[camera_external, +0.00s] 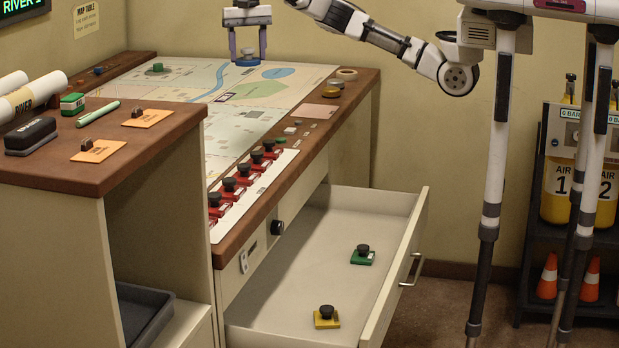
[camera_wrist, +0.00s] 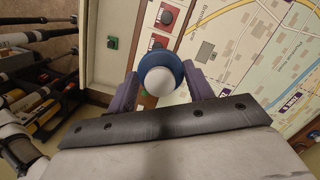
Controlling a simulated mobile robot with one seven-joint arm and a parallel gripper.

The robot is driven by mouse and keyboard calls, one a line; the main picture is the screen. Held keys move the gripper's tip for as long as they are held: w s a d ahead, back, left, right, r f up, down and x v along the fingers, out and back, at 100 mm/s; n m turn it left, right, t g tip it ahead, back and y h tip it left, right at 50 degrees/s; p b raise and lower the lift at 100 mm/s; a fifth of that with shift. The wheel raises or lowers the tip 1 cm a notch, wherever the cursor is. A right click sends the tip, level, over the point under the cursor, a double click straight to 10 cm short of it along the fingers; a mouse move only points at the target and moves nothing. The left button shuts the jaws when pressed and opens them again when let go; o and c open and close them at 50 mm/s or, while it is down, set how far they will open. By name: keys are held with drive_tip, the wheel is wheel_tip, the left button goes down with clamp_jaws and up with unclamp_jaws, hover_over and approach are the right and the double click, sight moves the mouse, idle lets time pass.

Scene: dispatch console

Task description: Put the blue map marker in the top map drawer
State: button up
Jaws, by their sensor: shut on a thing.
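My gripper (camera_external: 247,52) is over the far part of the map table, pointing down, with its two fingers shut on the blue map marker (camera_external: 247,62). The marker is a round blue disc with a pale knob. In the wrist view the marker (camera_wrist: 160,78) sits between the purple-grey fingers. I cannot tell how far it is above the map. The top map drawer (camera_external: 289,278) is pulled open at the front of the table. A green marker (camera_external: 363,258) and a yellow marker (camera_external: 326,318) lie in it, well apart.
Several red markers (camera_external: 243,174) stand in a row along the map's front edge. A side cabinet (camera_external: 70,173) at the left carries rolled maps, a black eraser and orange cards. The back left of the drawer floor is bare. Shelving with yellow air cylinders (camera_external: 557,190) stands at the right.

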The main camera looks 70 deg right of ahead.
drive_tip(key=s+a+n+h, duration=0.1)
drive_tip(key=s+a+n, duration=0.1)
drive_tip(key=s+n, duration=0.45)
drive_tip(key=s+a+n+h, duration=0.1)
drive_tip(key=s+a+n, duration=0.2)
drive_tip(key=s+n, duration=0.4)
drive_tip(key=n, duration=0.8)
hover_over(341, 289)
drive_tip(key=f, duration=0.2)
drive_tip(key=shift+m+h, duration=0.35)
drive_tip(key=shift+h, duration=0.05)
drive_tip(key=f+p, duration=0.1)
drive_tip(key=f, duration=1.6)
drive_tip(key=f+p, duration=0.1)
drive_tip(key=f, duration=1.6)
drive_tip(key=f+p, duration=0.1)
drive_tip(key=f, duration=1.6)
drive_tip(key=shift+w+a+p, duration=0.2)
drive_tip(key=shift+a+p, duration=0.05)
drive_tip(key=shift+p, duration=0.05)
drive_tip(key=shift+f, duration=0.15)
drive_tip(key=o, duration=1)
drive_tip(key=shift+c, duration=0.2)
